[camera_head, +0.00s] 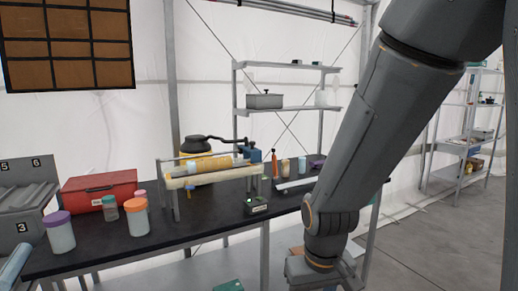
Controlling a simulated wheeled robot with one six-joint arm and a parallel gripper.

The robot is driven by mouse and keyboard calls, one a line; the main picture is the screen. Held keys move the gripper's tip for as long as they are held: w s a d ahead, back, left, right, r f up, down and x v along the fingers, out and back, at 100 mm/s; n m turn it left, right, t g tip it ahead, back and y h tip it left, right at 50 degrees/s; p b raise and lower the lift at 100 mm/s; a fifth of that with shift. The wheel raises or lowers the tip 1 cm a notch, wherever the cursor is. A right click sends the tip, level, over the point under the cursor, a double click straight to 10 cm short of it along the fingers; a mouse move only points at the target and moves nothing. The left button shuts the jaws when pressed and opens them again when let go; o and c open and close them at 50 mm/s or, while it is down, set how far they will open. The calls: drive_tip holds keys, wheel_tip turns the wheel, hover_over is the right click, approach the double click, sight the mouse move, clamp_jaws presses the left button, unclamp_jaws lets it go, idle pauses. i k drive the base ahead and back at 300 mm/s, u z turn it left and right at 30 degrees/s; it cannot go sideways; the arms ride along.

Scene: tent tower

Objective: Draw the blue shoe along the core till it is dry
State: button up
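A long pale core (212,177) lies level across an upright metal stand on the dark bench. A tan, thicker roll lies just behind it, and I cannot tell which of the two is the task's core. A small blue block (254,156) shows behind the right end of the rolls. It may be the blue shoe, but it is too small and partly hidden to be sure. My arm comes down on the right, in front of the bench's right end. Its fingertips are below the picture's edge, so my gripper's state is hidden.
A dark bench (185,229) carries a red case (98,190), lidded jars (137,216) at its front left, and a small black device (256,206). A grey shelf (287,110) stands behind. Open floor (440,245) lies to the right.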

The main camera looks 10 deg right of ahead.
sight(248, 150)
drive_tip(key=z, duration=0.9)
drive_tip(key=i, duration=1.35)
drive_tip(key=u, duration=0.8)
